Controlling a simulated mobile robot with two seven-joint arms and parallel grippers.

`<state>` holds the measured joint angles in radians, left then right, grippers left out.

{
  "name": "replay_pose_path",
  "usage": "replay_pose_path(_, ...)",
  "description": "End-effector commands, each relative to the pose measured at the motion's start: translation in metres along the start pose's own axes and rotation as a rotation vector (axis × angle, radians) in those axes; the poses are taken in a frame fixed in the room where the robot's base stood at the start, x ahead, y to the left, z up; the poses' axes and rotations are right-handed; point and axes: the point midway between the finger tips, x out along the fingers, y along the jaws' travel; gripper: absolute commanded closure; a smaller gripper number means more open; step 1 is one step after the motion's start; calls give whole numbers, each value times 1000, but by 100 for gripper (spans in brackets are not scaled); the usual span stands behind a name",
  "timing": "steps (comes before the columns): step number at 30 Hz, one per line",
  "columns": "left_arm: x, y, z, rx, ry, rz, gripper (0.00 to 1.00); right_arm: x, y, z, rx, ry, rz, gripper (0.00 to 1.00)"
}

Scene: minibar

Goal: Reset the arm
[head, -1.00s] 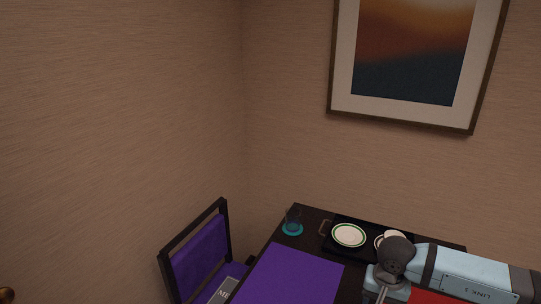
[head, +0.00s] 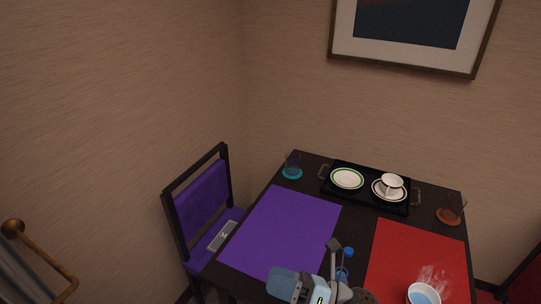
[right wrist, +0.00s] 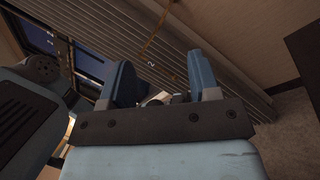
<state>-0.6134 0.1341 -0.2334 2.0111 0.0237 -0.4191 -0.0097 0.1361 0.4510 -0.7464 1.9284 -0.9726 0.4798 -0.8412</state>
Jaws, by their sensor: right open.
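My right gripper shows low in the head view (head: 345,262), with small blue fingers near the front of the table (head: 353,232). Its pale blue arm link comes in at the bottom edge. In the right wrist view the two blue fingers (right wrist: 164,78) stand apart with nothing held between them. Beyond them are a slatted grey surface and a floor. My left gripper is in neither view.
On the table lie a purple mat (head: 283,232) and a red mat (head: 405,250) with a bowl (head: 424,295). A black tray (head: 365,198) holds plates and a cup (head: 391,182). Glasses stand at the left (head: 292,166) and right (head: 452,208). A purple chair (head: 203,205) stands left.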

Motion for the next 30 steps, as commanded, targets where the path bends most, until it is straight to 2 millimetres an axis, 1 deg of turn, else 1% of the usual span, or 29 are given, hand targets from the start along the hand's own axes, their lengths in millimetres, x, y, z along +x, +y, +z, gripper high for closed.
replay_pose_path(1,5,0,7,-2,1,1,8,-9,-11,-4,195,-134,-40,44)
replay_pose_path(2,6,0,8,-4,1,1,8,-16,-18,-3,318,-217,-64,44)
replay_pose_path(3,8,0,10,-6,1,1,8,-28,-29,-3,481,-326,-96,44)
replay_pose_path(5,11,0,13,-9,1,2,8,-50,-48,-8,728,-490,-140,44)
replay_pose_path(6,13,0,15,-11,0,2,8,-67,-62,-16,893,-600,-166,44)
replay_pose_path(8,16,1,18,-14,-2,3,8,-95,-81,-32,1131,-763,-202,44)
replay_pose_path(9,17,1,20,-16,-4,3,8,-114,-93,-46,1282,-867,-222,44)
replay_pose_path(10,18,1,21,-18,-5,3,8,-128,-100,-58,1388,-943,-235,44)
replay_pose_path(12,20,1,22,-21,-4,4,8,-158,-113,-85,1604,-1102,-258,44)
replay_pose_path(13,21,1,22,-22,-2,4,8,-169,-117,-97,1684,-1163,-265,44)
replay_pose_path(15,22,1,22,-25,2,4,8,-192,-123,-124,1848,-1292,-277,44)
replay_pose_path(17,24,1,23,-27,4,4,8,-209,-126,-146,1970,-1394,-283,44)
replay_pose_path(21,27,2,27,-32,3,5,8,-245,-124,-196,2220,-1618,-291,44)
replay_pose_path(22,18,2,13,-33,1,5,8,-241,-112,-182,2219,-1616,-285,44)
replay_pose_path(23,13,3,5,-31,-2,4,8,-238,-105,-173,2209,-1606,-284,44)
replay_pose_path(30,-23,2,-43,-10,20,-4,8,-231,-64,-137,2177,-1591,-292,44)
